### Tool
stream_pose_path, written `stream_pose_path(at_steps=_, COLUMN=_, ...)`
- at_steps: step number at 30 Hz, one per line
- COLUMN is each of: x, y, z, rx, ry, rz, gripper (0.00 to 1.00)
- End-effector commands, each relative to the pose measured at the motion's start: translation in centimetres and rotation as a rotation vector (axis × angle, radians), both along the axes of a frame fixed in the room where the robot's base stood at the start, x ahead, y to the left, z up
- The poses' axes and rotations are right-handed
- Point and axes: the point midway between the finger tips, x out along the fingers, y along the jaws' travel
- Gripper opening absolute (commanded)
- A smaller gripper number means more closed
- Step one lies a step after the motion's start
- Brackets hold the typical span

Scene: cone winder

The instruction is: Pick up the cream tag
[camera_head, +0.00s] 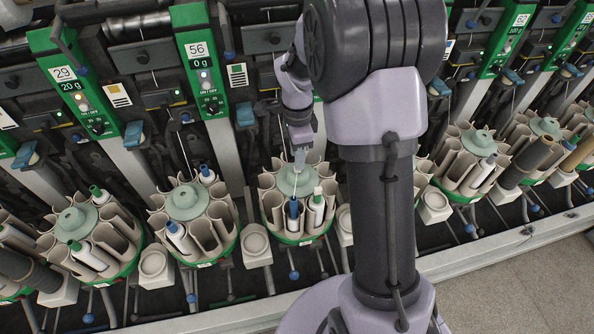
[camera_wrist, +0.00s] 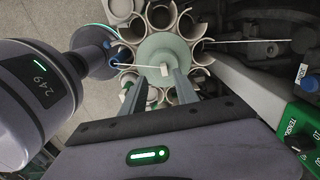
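A small cream piece, which looks like the cream tag (camera_wrist: 164,70), shows in the wrist view on the pale green hub (camera_wrist: 155,50) of a round bobbin magazine. My gripper (camera_wrist: 158,76) is over that hub, with its two fingers apart on either side of the tag and a gap visible. I cannot tell whether the right finger touches it. In the head view my gripper (camera_head: 299,160) points down at the hub (camera_head: 297,180) of the middle magazine. The tag cannot be made out there.
Similar magazines (camera_head: 185,200) stand on both sides. Green control panels (camera_head: 201,60) rise behind. Thin rods cross near the hub. Grey floor (camera_head: 530,290) is open at front right.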

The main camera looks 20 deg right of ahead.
Motion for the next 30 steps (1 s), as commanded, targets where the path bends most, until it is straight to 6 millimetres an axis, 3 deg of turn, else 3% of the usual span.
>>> stream_pose_path(at_steps=9, x=0.6, y=-0.4, z=-5.2, rx=0.000, ry=0.002, rz=0.000, gripper=0.36)
stream_pose_path(at_steps=14, x=0.6, y=-0.4, z=-5.1, rx=0.000, ry=0.001, rz=0.001, gripper=0.36)
stream_pose_path(at_steps=20, x=0.6, y=-0.4, z=-5.0, rx=0.000, ry=0.001, rz=0.001, gripper=0.01)
stream_pose_path(at_steps=30, x=0.6, y=-0.4, z=-5.0, rx=0.000, ry=0.001, rz=0.001, gripper=0.00)
